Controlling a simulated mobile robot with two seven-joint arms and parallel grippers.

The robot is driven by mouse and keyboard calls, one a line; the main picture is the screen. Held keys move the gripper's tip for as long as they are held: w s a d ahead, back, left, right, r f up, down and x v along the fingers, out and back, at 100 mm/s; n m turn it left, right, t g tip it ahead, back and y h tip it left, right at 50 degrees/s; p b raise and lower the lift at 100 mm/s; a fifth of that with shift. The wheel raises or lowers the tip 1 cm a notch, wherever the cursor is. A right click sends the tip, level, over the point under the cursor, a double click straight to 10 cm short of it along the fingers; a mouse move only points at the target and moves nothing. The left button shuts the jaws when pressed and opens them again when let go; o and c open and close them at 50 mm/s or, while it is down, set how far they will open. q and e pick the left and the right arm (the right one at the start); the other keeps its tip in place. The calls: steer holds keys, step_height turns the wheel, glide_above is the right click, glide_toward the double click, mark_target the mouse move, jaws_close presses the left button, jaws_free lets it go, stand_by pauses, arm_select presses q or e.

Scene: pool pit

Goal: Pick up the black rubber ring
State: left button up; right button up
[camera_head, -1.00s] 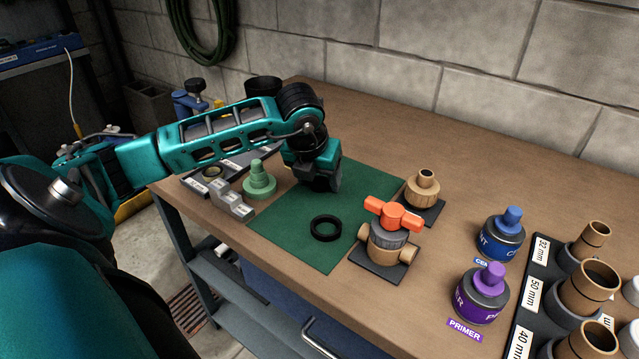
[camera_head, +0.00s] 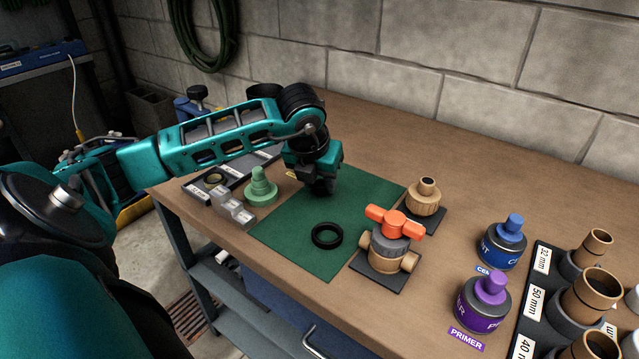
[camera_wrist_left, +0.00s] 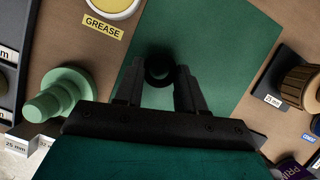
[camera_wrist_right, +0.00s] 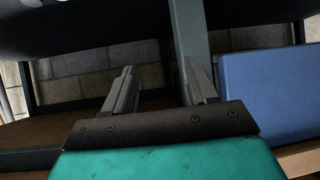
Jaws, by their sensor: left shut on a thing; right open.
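A black ring (camera_head: 315,239) lies flat on the green mat (camera_head: 290,258), nearer the front edge than my left gripper (camera_head: 320,188). My left gripper points down over the back part of the mat, apart from that ring. In the left wrist view its fingers are shut on a small dark round thing (camera_wrist_left: 160,82), which looks ring-like but is too dark to tell for sure. The flat ring is hidden in the left wrist view. My right gripper (camera_wrist_right: 158,88) is open and empty, low beside the bench.
A green stepped cone (camera_head: 260,190) and grey stepped block (camera_head: 232,208) stand left of the mat. An orange-handled valve (camera_head: 390,248) and a tan fitting (camera_head: 424,202) stand right. A grease tin (camera_wrist_left: 110,8), blue can (camera_head: 503,248) and purple primer can (camera_head: 482,308) are around.

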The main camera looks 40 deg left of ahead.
arm_select(q)
step_height(320, 180, up, 19)
steer(key=p, duration=0.2)
steer(key=o, duration=0.5)
steer(key=c, duration=0.4)
steer(key=shift+f, duration=0.1)
